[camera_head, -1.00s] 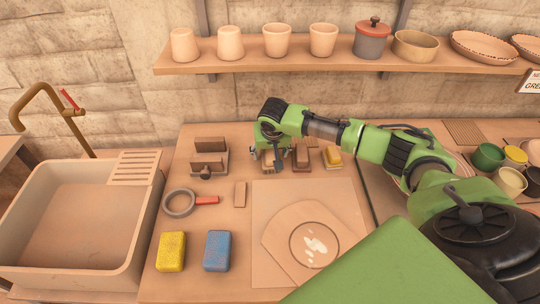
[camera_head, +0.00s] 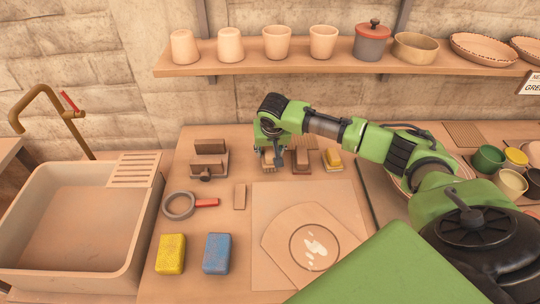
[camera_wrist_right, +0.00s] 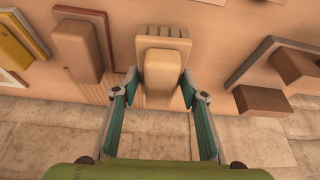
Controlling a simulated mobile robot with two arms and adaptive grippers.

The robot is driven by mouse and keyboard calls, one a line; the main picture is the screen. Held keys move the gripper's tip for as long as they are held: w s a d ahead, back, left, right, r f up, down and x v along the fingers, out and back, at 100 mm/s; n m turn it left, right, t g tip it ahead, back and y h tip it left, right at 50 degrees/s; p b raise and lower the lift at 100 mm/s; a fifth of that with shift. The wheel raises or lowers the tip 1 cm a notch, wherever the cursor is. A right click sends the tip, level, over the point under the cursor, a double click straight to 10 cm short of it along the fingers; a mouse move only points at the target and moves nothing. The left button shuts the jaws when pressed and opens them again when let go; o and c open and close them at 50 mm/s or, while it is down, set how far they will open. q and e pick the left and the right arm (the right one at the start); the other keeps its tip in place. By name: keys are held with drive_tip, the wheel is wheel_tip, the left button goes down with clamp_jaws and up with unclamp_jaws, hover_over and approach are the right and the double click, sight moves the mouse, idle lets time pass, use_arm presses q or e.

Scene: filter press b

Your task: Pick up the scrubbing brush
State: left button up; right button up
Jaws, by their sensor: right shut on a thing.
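The scrubbing brush (camera_wrist_right: 162,78) is a pale wooden block with a grooved, bristle-like end, in the middle of the right wrist view. In the head view it shows partly (camera_head: 267,162) under my right gripper (camera_head: 273,155) near the back of the table. In the wrist view my right gripper (camera_wrist_right: 160,95) has one finger on each side of the brush, shut on it. The brush seems to be at table level; I cannot tell if it is lifted. My left gripper is not in view.
Wooden-handled tools (camera_head: 302,160) and a yellow-topped block (camera_head: 332,158) stand right of the brush. A brown stepped block (camera_head: 208,160) stands to its left. A magnifier-like ring (camera_head: 179,205), yellow sponge (camera_head: 171,254) and blue sponge (camera_head: 217,253) lie in front. A shelf (camera_head: 340,62) hangs above.

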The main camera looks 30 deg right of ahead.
sight(269, 154)
drive_tip(key=s+a+r, duration=0.1)
drive_tip(key=r, duration=0.1)
drive_tip(key=s+r+b, duration=0.1)
drive_tip(key=r, duration=0.1)
drive_tip(key=s+a+r, duration=0.1)
drive_tip(key=s+r, duration=0.1)
drive_tip(key=shift+a+r, duration=0.35)
drive_tip(key=s+a+r+b, duration=0.2)
drive_tip(key=s+a+r, duration=0.2)
drive_tip(key=s, duration=0.3)
drive_tip(key=shift+s+a+r, duration=0.25)
drive_tip(key=shift+s+a, duration=0.15)
drive_tip(key=shift+a, duration=0.15)
drive_tip(key=o, duration=0.5)
drive_tip(key=c, duration=0.3)
